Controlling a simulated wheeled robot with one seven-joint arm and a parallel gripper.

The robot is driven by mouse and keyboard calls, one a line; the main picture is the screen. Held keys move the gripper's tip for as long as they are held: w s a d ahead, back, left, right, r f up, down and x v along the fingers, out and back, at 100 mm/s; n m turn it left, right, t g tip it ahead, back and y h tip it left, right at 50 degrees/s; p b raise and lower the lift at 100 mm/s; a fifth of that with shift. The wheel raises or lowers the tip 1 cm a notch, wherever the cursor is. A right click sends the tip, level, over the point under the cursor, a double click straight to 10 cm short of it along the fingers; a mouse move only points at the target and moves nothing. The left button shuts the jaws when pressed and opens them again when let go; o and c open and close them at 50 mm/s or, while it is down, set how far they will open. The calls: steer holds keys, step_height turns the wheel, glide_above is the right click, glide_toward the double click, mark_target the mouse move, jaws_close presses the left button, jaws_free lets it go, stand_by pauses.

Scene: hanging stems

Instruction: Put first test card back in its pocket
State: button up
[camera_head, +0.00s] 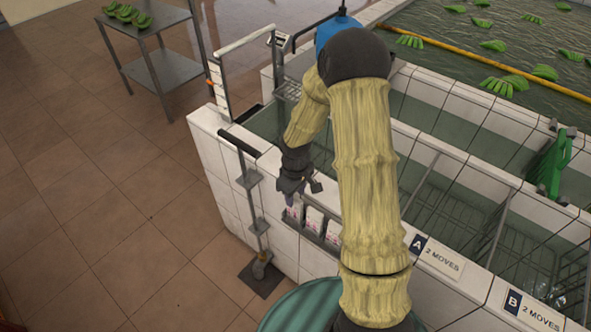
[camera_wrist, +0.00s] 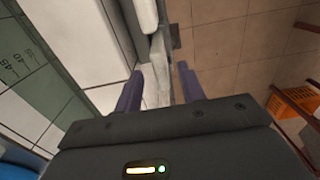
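The nearest one to my gripper is a card (camera_head: 296,210) at the rack's left end. Another card (camera_head: 313,220) and a further card (camera_head: 333,232) stand to its right. My gripper (camera_head: 289,199) points down just above the left end card. In the wrist view the two dark purple fingers (camera_wrist: 160,70) are spread apart, with a pale strip between them beside the grey rack edge. I cannot tell whether that strip is a card, and no grip on it shows.
A black-handled metal stand (camera_head: 253,210) rises left of the rack. Water basins with wire baskets (camera_head: 441,203) lie right of the wall, with labels A (camera_head: 418,243) and B (camera_head: 514,302). A side table (camera_head: 165,66) holds green bananas. The tiled floor at left is clear.

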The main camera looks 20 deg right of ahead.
step_height(320, 180, up, 12)
steer(key=shift+b, duration=0.45)
steer(key=shift+w+f, duration=0.1)
steer(key=shift+f, duration=0.05)
steer(key=s+r+m+t, duration=0.2)
steer(key=s+r+m, duration=0.2)
steer(key=s, duration=1)
steer(key=m, duration=0.3)
steer(key=shift+s+r+t, duration=0.15)
steer(key=shift+s+t, duration=0.15)
